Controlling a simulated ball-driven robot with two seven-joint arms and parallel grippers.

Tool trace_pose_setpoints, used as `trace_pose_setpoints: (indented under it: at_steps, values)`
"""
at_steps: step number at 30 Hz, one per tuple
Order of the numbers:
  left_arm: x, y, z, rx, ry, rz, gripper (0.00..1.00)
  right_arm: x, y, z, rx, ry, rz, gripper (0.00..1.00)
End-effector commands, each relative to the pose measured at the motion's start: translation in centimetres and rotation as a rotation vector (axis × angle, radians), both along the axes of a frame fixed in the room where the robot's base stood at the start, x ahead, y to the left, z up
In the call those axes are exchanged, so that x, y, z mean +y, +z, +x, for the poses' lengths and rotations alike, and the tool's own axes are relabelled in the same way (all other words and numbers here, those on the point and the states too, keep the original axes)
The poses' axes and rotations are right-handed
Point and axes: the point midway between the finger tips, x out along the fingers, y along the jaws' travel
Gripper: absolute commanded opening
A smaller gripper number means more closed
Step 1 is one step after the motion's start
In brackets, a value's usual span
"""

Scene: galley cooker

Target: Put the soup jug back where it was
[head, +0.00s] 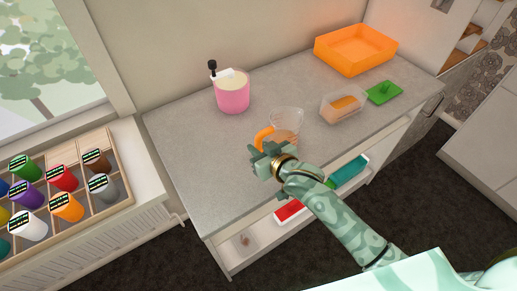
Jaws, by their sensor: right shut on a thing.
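The soup jug (287,117) looks like the clear jug with an orange handle on the grey worktop, near its middle. My right gripper (264,147) is at the jug's near left side, shut on the orange handle. My gripper and wrist hide part of the jug's lower side, so I cannot tell whether its base touches the worktop. The jug looks roughly upright. My left gripper is not in view.
A pink pot (233,98) with pale contents and a black-handled tool stands at the back left of the worktop (185,150). A clear container (343,106), a green lid (383,93) and an orange tray (355,50) stand at the right. The worktop's left front is clear.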

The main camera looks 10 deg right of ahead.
Motion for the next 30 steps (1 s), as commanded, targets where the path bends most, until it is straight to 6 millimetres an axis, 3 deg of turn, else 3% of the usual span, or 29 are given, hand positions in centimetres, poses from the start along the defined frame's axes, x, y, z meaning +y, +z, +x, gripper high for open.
trace_pose_setpoints:
  at_steps: [9, 10, 12, 22, 26, 30]
  values:
    - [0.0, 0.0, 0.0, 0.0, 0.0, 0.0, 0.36, 0.0, 0.0, 0.0, -0.003, 0.0, 0.0, 0.0]
    - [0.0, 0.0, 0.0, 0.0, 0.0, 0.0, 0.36, 0.0, -0.1, 0.0, -0.002, 0.0, 0.001, 0.24]
    - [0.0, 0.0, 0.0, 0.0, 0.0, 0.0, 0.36, 0.0, -0.1, 0.0, -0.002, 0.0, 0.001, 0.41]
    - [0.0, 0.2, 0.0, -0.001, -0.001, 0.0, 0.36, 0.0, 0.3, 0.0, -0.003, 0.0, 0.001, 0.41]
    - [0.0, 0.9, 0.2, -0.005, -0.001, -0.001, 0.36, -0.6, 1.1, -1.7, -0.002, 0.0, 0.001, 0.41]
    - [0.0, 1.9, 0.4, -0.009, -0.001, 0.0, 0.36, -1.7, 2.5, -4.7, -0.002, 0.0, 0.001, 0.41]
